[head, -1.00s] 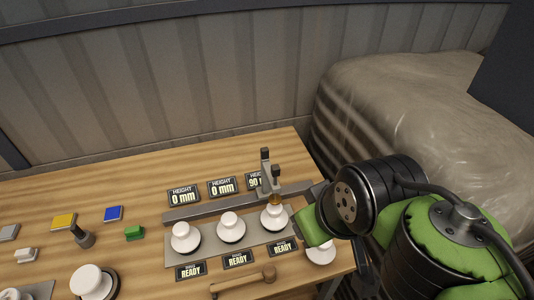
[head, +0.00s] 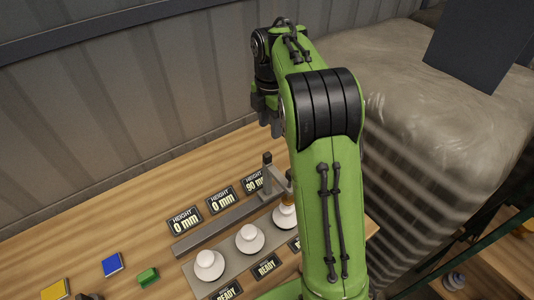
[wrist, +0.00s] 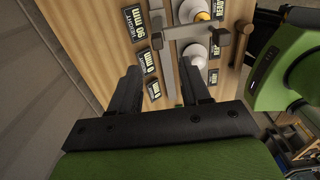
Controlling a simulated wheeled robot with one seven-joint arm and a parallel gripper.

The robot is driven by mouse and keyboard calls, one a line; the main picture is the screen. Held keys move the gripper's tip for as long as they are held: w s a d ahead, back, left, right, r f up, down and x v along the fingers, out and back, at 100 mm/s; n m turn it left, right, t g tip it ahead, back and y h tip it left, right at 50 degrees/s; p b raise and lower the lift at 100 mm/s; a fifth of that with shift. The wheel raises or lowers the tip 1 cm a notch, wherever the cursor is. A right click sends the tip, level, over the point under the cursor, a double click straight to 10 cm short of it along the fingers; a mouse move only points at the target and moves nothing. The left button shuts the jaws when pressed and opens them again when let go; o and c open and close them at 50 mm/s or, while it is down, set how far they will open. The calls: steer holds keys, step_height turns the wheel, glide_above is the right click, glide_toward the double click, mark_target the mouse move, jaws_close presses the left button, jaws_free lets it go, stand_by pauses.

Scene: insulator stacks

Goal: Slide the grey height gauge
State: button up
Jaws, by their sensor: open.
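The grey height gauge (head: 268,174) stands upright at the right end of a grey rail (head: 215,233), behind the rightmost visible insulator stack (head: 284,216). It also shows at the top of the wrist view (wrist: 188,33). The display beside it reads 90 mm, partly covered by the gauge. My gripper (head: 268,122) is raised above the table's back edge, behind the gauge. In the wrist view its two dark fingers (wrist: 160,85) are apart with nothing between them. They are clear of the gauge. My arm hides part of the gauge's right side and the table there.
Two more white insulator stacks (head: 249,238) stand left along the grey base strip. Two displays (head: 222,200) behind the rail read 0 mm. A blue block (head: 112,264), a green block (head: 148,276) and a yellow block (head: 55,289) lie to the left. The table's back left is clear.

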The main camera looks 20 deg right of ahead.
mark_target(267, 154)
steer(key=f, duration=1.1)
steer(key=shift+w+a+f, duration=0.2)
steer(key=shift+a+f, duration=0.05)
steer(key=shift+f, duration=0.1)
steer(key=shift+w+a+f, duration=0.1)
steer(key=shift+f, duration=0.2)
steer(key=shift+c, duration=0.2)
jaws_close()
